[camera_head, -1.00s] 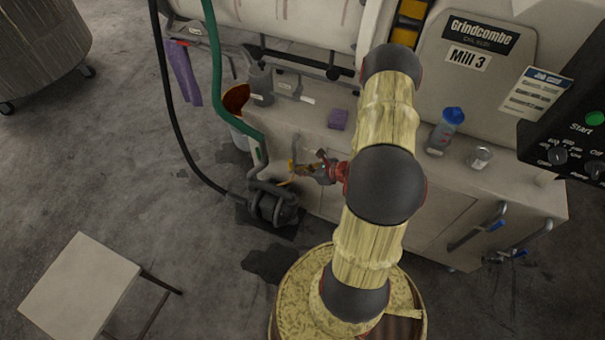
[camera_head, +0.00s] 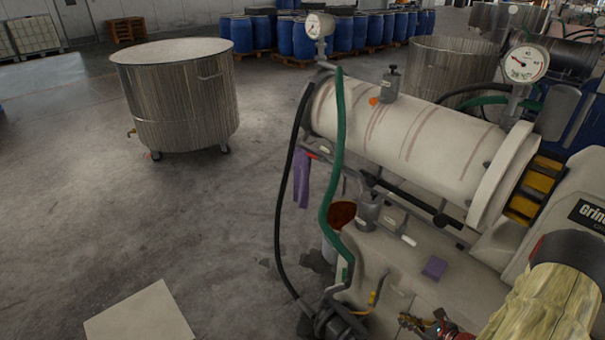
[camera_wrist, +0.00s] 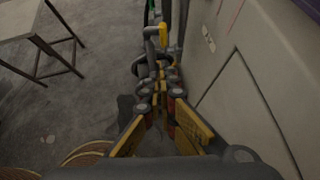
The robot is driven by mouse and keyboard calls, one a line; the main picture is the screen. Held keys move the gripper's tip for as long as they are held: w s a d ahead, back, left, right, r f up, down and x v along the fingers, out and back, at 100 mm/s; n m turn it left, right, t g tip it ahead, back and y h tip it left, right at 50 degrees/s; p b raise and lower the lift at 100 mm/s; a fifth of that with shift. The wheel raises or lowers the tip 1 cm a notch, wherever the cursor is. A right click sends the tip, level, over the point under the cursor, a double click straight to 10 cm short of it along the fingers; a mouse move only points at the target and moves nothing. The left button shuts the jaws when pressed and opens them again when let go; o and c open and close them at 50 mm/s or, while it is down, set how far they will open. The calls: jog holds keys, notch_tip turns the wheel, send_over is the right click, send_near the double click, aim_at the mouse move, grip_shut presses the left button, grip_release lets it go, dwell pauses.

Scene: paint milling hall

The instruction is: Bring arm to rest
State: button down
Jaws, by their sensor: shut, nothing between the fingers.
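My gripper (camera_wrist: 160,82) points away from the wrist in the wrist view, its fingers together and empty. It is over the floor, beside the pale cabinet side (camera_wrist: 235,70). In the head view only a small part of my gripper (camera_head: 428,324) shows at the bottom edge, in front of the mill's bench. My arm (camera_head: 552,300), in a pale yellowish cover with dark joints, is cut off at the lower right, so most of its pose is hidden there.
The mill's white cylinder (camera_head: 405,135) and bench stand at right. A green hose (camera_head: 340,150) and black hose hang beside a pump (camera_head: 338,322). A pale table (camera_head: 140,315) is at lower left. A wheeled metal vat (camera_head: 180,105) stands behind; the floor between is clear.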

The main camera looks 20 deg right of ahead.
jog(key=s+a+r+n+g+y, duration=0.2)
jog(key=s+a+r+n+g, duration=0.15)
jog(key=a+r+n, duration=0.5)
jog(key=s+a+r+n+g+y, duration=0.2)
jog(key=s+a+r+n+g, duration=0.15)
jog(key=a+r+n, duration=0.45)
jog(key=a+r+n+t+h, duration=0.1)
jog(key=a+r+n, duration=0.3)
jog(key=r, duration=0.4)
jog(key=a+r+n+h, duration=0.3)
jog(key=a+r+n, duration=0.1)
jog(key=r+n, duration=0.3)
jog(key=a+r+n+t+h, duration=0.1)
jog(key=a+r+n+h, duration=0.1)
jog(key=a+r+n, duration=0.3)
notch_tip(320, 180, up, 4)
jog(key=shift+s+r+n+t, duration=0.25)
jog(key=shift+s+n+t, duration=0.1)
jog(key=shift+n, duration=0.3)
jog(key=shift+d, duration=0.1)
